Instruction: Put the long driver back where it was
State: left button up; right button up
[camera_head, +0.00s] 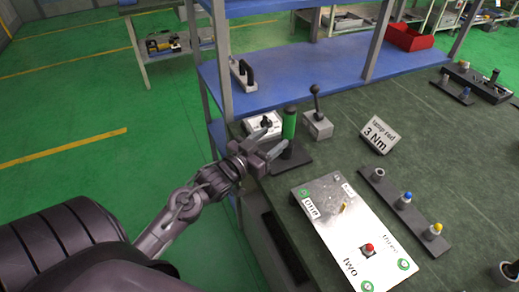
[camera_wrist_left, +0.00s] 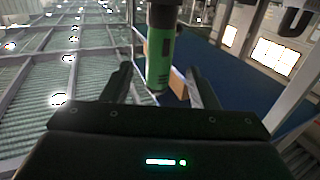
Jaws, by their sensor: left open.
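A green cylindrical driver with a dark top (camera_head: 289,122), apparently the long driver, stands upright at a black base (camera_head: 298,160) near the left edge of the workbench. My left gripper (camera_head: 277,138) is beside it with its fingers spread and pointing toward it. In the left wrist view the green driver (camera_wrist_left: 158,62) shows between the two open fingers (camera_wrist_left: 160,85), with no visible grip on it. I cannot tell whether the driver's lower end sits fully in the base. My right gripper is not in view.
A white box (camera_head: 262,124) and a grey block with a black lever (camera_head: 317,122) stand close behind the driver. A metal panel (camera_head: 330,225) with buttons lies in front. A black strip (camera_head: 398,208) with coloured pieces and a "3 Nm" sign (camera_head: 378,136) are to the right.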

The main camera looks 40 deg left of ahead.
pick_arm(q)
jog(key=shift+s+a, duration=0.15)
jog(key=shift+s, duration=0.95)
jog(key=shift+s+a, duration=0.1)
jog(key=shift+s, duration=0.95)
jog(key=shift+s, duration=0.1)
